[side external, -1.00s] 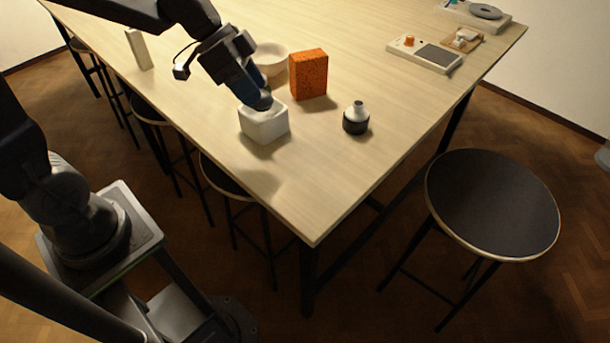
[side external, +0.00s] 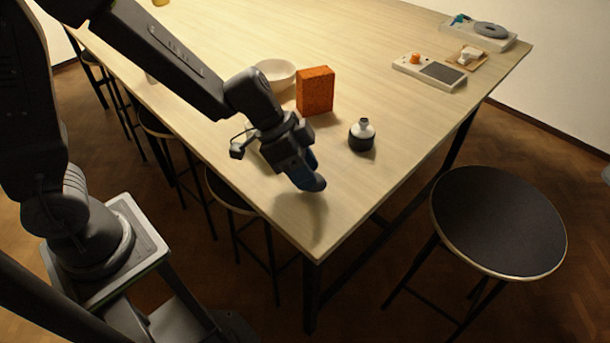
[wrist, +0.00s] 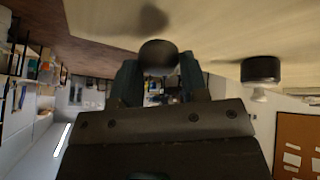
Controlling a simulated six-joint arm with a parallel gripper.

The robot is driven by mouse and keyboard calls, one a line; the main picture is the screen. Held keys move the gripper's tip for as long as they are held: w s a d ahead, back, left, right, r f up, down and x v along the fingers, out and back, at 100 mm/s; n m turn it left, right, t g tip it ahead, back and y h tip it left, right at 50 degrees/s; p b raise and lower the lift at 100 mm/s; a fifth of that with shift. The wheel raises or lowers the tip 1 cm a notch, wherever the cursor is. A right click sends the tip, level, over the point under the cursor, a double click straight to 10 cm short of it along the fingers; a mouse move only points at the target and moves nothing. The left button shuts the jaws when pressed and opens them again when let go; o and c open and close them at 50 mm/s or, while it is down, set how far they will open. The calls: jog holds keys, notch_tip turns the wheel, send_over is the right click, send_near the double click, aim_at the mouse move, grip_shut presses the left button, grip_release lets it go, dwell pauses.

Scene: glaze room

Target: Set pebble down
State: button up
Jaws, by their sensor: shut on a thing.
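My gripper (side external: 312,183) is over the near corner of the wooden table (side external: 345,205), fingers pointing down and to the right. In the wrist view my gripper (wrist: 158,75) is shut on a dark, rounded pebble (wrist: 158,52) between its two blue fingers. The pebble is held apart from the tabletop, with a shadow on the table beyond it. The white square pot is almost wholly hidden behind my wrist.
A black-and-white bottle (side external: 362,135) stands right of my gripper; it also shows in the wrist view (wrist: 261,70). An orange block (side external: 315,91) and a white bowl (side external: 276,73) stand behind.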

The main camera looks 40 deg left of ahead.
jog(key=shift+f, duration=1.05)
jog(key=shift+f, duration=0.1)
jog(key=o, duration=1.2)
jog(key=shift+c, duration=0.2)
jog(key=v, duration=1.1)
jog(key=s+a+r+n+t+y, duration=0.3)
jog(key=s+a+r+n+y, duration=0.3)
jog(key=s+n, duration=0.3)
jog(key=s+a+r, duration=0.1)
jog(key=s, duration=0.2)
